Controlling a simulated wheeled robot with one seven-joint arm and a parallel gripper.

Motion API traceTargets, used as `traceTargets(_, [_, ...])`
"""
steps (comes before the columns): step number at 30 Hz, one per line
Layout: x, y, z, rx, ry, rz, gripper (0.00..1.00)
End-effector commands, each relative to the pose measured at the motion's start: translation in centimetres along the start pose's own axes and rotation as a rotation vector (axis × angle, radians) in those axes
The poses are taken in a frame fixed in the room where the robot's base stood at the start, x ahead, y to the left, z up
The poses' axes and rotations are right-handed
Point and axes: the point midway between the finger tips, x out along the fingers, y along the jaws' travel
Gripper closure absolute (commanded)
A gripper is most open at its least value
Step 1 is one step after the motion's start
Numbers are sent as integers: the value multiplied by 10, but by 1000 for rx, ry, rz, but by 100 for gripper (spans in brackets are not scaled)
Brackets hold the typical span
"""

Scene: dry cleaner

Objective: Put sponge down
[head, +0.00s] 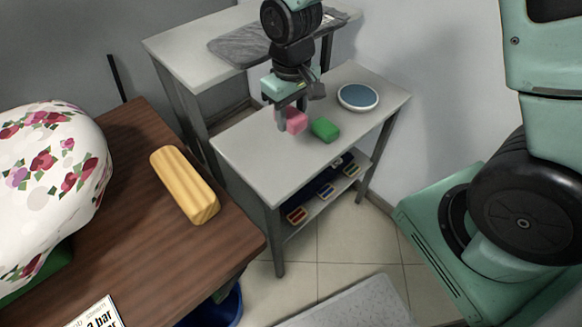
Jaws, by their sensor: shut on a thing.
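A pink block (297,122), which looks like the sponge, is between the fingers of my gripper (290,116) in the head view. The gripper points down and is shut on it, over the middle of the grey side table (250,160). I cannot tell whether the pink block touches the tabletop or hangs just above it. A green block (324,129) lies on the table just right of the pink one, with a small gap.
A round plate with a blue-grey centre (358,96) lies toward the table's right end. A lower shelf (310,212) holds several small coloured items. A wooden table (120,235) at left bears a yellow wooden block (184,184) and a flowered cover (45,180). The side table's front left is clear.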

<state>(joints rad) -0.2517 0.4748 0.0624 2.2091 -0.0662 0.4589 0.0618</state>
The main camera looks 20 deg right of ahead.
Motion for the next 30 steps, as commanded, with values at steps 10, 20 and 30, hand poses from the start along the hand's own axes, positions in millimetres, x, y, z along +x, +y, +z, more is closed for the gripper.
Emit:
traceTargets(10, [55, -4, 6, -10, -4, -1, 78])
traceTargets(20, [87, -4, 6, -10, -4, 0, 78])
traceTargets(30, [105, -4, 5, -10, 1, -1, 78])
